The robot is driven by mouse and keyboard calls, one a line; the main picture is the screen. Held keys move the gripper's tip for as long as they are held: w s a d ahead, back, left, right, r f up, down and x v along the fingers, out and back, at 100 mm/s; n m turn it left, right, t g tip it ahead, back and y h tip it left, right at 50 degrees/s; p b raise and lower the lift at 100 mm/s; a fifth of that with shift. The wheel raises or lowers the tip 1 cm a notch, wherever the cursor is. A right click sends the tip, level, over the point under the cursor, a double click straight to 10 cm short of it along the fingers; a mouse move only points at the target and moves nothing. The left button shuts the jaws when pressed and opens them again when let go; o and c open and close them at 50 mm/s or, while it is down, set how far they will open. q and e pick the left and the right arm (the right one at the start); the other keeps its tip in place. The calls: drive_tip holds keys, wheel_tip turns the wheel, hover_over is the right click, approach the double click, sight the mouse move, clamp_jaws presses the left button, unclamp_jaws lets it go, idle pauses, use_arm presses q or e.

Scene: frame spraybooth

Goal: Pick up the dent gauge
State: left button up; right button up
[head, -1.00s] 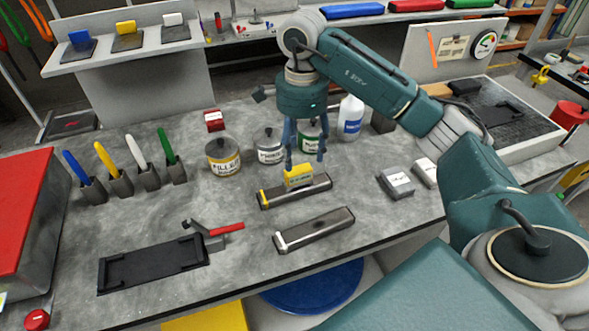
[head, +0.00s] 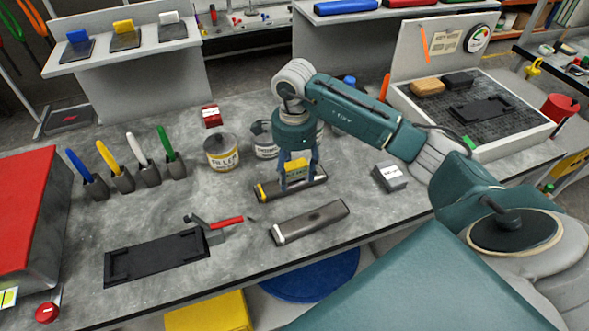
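A small yellow block (head: 296,167) with a dark marked face, probably the dent gauge, sits on the long dark bar with a yellow end (head: 261,191). My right gripper (head: 298,184) points down over it, one finger on each side of the block. The fingers stay spread, about as wide apart as before; whether they touch the block is too small to tell. A second dark bar with a pale end (head: 311,222) lies in front, apart from the gripper. My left gripper is not in view.
Behind the gripper stand a filler tin (head: 221,153), another tin (head: 264,141) and a partly hidden bottle. A grey box (head: 389,177) lies to the right. A black tray (head: 157,257) and a red-handled tool (head: 224,222) lie front left.

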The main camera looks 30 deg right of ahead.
drive_tip(key=c, duration=1.3)
drive_tip(key=shift+r, duration=0.1)
clamp_jaws()
drive_tip(key=shift+r, duration=0.1)
